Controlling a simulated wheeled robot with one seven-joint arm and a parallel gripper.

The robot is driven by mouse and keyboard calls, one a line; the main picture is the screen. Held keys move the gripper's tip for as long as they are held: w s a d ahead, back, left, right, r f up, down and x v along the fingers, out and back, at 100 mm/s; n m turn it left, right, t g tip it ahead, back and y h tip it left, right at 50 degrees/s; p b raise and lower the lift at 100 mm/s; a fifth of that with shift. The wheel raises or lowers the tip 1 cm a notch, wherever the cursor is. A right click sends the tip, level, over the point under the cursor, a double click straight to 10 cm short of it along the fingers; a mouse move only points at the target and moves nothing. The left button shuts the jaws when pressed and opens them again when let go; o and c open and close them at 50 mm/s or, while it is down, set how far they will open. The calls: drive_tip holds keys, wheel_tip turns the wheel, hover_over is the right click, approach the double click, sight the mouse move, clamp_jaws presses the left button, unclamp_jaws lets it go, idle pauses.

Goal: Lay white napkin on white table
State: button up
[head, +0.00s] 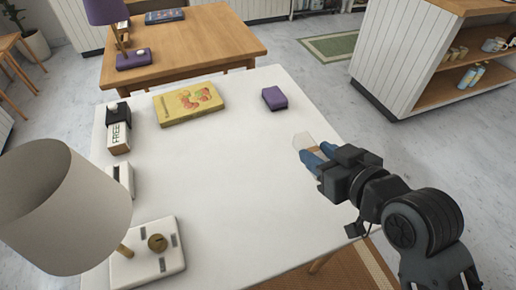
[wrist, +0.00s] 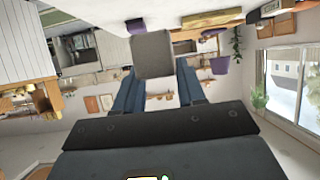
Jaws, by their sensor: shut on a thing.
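My gripper (head: 314,153) is over the right edge of the white table (head: 250,160), with its blue fingers pointing left. It is shut on the white napkin (head: 302,140), a small pale piece that sticks out past the fingertips. In the wrist view the napkin (wrist: 154,53) is a shaded grey square at the ends of the two fingers (wrist: 157,80). In the head view the fingers partly hide it. I cannot tell whether the napkin touches the table or how high it is above it.
A purple block (head: 274,98) and a yellow box (head: 189,104) lie towards the table's far side. A FREE sign (head: 118,138), a white device (head: 148,252) and a lamp (head: 65,210) stand along the left. The table's middle is clear.

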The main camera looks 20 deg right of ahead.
drive_tip(key=x, duration=0.8)
drive_tip(key=a+f+x, duration=0.1)
drive_tip(key=x, duration=0.4)
drive_tip(key=shift+s, duration=0.3)
drive_tip(key=shift+w+f, duration=0.1)
drive_tip(key=shift+f, duration=2)
drive_tip(key=shift+f, duration=0.1)
drive_tip(key=o, duration=1)
drive_tip(key=v, duration=1.2)
